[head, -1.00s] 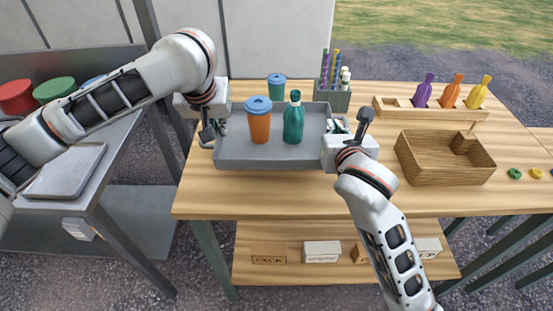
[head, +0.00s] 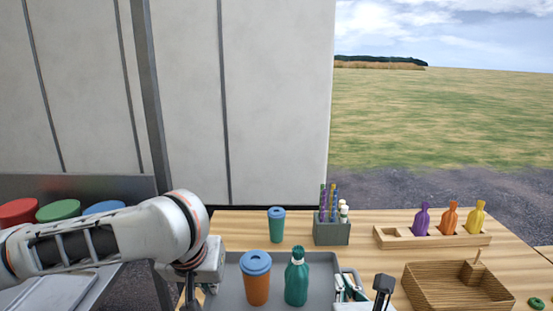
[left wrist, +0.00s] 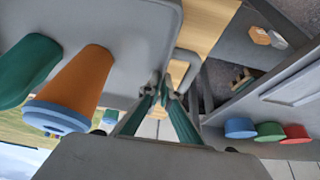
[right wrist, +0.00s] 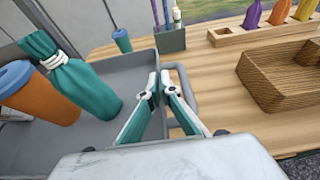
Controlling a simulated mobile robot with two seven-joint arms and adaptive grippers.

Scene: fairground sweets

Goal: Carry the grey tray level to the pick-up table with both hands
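The grey tray (head: 232,276) is at the bottom of the head view, its near part cut off. My left gripper (head: 208,292) is at the tray's left end. In the left wrist view its fingers (left wrist: 166,88) are closed at the tray's edge beside the handle (left wrist: 187,66). My right gripper (head: 346,284) is at the right end. In the right wrist view its fingers (right wrist: 158,82) close on the tray's edge beside the other handle (right wrist: 188,98). Clearance under the tray is not visible.
Behind the tray on the wooden table (head: 375,262) stand a teal cup (head: 277,226) and a grey straw holder (head: 332,234). Coloured tubs (head: 58,210) are at left.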

